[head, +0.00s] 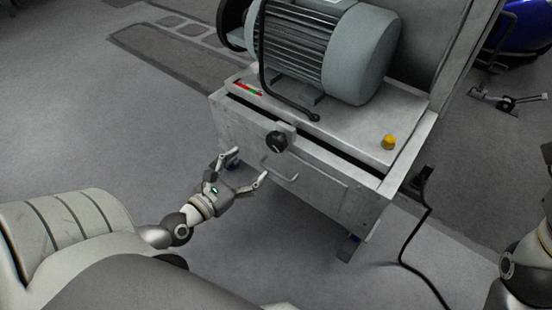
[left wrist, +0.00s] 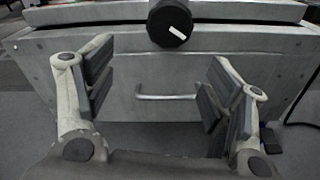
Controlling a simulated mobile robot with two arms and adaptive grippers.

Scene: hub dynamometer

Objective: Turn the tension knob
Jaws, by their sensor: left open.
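The tension knob (head: 276,141) is black and round, on the front of the grey metal dynamometer cabinet (head: 330,190), near its top edge. In the left wrist view the knob (left wrist: 170,24) shows a white mark on its face, at the top centre. My left gripper (head: 249,165) is open and empty, in front of the cabinet and below the knob, apart from it. In the left wrist view its fingers (left wrist: 157,92) stand wide on either side of a drawer handle (left wrist: 166,96) that lies beyond them. My right gripper is not in view; only part of my right arm shows.
A grey motor (head: 335,50) sits on the cabinet top, with a yellow button (head: 389,142) at the right and a red-green scale (head: 247,89) at the left. A black cable (head: 412,240) runs over the floor at right. The floor in front is clear.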

